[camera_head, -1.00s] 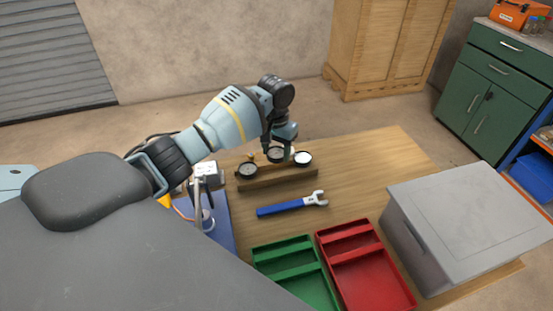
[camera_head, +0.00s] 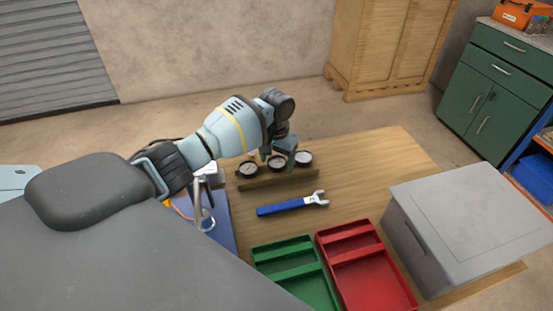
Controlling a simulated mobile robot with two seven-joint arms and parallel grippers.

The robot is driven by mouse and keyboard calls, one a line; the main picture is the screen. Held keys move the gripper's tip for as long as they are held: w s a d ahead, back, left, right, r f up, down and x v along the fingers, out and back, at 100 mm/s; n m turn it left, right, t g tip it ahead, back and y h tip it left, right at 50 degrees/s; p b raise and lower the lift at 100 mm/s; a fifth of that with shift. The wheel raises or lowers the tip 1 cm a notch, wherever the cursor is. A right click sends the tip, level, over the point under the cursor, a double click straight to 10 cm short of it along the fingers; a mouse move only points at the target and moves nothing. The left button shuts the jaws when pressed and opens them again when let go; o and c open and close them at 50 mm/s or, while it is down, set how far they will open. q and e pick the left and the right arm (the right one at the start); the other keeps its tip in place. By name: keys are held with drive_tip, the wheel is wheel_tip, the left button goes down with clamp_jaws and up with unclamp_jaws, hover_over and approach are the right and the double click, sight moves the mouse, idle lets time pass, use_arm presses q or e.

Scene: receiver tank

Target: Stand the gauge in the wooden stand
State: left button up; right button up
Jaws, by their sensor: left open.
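The wooden stand (camera_head: 285,179) is a long low block at the back left of the workbench. Three round gauges with dark rims show in a row at it: a left gauge (camera_head: 247,169), a middle gauge (camera_head: 276,163) and a right gauge (camera_head: 303,158). The middle one sits level with its neighbours. My left gripper (camera_head: 278,157) is open around or just above the middle gauge; whether its fingers touch it is too small to tell. Its fingers and hand cover part of the row from above. My right gripper is out of view.
A blue-handled wrench (camera_head: 285,207) lies in front of the stand. A green tray (camera_head: 294,264) and a red tray (camera_head: 365,275) are nearer, with a grey lidded box (camera_head: 462,220) at right. The bench top right of the stand is clear.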

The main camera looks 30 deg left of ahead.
sight(277, 161)
use_arm(q)
wheel_tip(277, 161, up, 12)
drive_tip(key=p, duration=0.1)
drive_tip(key=shift+r, duration=0.2)
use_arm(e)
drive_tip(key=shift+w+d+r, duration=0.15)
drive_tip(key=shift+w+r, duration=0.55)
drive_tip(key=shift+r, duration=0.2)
